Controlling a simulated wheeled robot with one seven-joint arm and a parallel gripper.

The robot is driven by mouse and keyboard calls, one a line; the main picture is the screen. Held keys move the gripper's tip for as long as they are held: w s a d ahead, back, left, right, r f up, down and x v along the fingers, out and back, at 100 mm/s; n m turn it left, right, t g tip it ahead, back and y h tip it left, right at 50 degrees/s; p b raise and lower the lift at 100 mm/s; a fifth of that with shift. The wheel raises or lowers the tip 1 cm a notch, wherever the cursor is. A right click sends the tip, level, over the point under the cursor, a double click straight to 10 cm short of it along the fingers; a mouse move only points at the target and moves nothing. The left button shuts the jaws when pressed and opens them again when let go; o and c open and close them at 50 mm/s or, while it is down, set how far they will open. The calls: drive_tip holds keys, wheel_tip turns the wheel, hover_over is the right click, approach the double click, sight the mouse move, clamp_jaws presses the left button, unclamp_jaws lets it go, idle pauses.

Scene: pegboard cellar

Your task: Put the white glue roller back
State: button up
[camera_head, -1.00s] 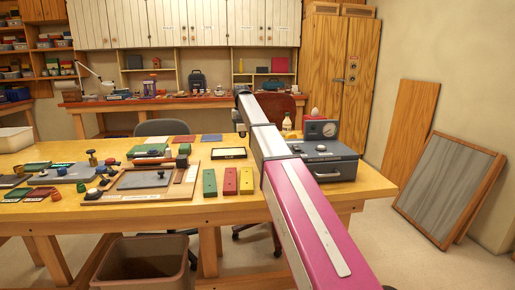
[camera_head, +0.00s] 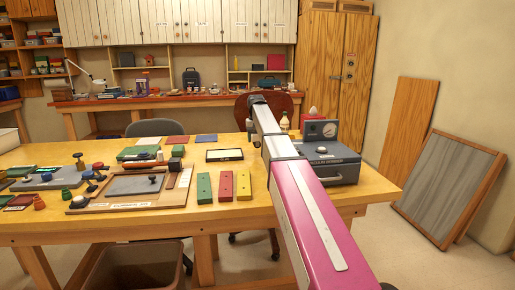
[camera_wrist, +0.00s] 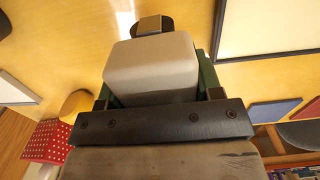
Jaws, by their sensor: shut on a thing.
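My gripper (camera_wrist: 155,100) is shut on a pale grey-white block-shaped thing, which looks like the white glue roller (camera_wrist: 150,65). A dark rounded piece with a tan top (camera_wrist: 152,24) shows at its far end. Green parts show on both sides of it. The wood tabletop (camera_wrist: 60,45) lies beyond it; I cannot tell the gap. In the head view my arm reaches forward over the table, and my gripper (camera_head: 250,136) is small and mostly hidden, near the black-framed white tray (camera_head: 224,155). The held thing cannot be made out there.
A wooden-framed board (camera_head: 132,187) with knobs and tools lies on the left of the table. Green, red and yellow blocks (camera_head: 226,187) lie near the front edge. A grey press-like box (camera_head: 330,160) stands at the right. A bin (camera_head: 138,268) is below. Bare wood lies between.

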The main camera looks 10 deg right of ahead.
sight(258, 146)
drive_tip(key=shift+s+d+f, duration=0.2)
drive_tip(key=shift+d+f, duration=0.1)
drive_tip(key=shift+d, duration=0.05)
drive_tip(key=shift+f, duration=1.9)
drive_tip(key=shift+f, duration=0.1)
drive_tip(key=o, duration=0.9)
wheel_tip(258, 146, up, 12)
drive_tip(key=shift+w+r, duration=0.15)
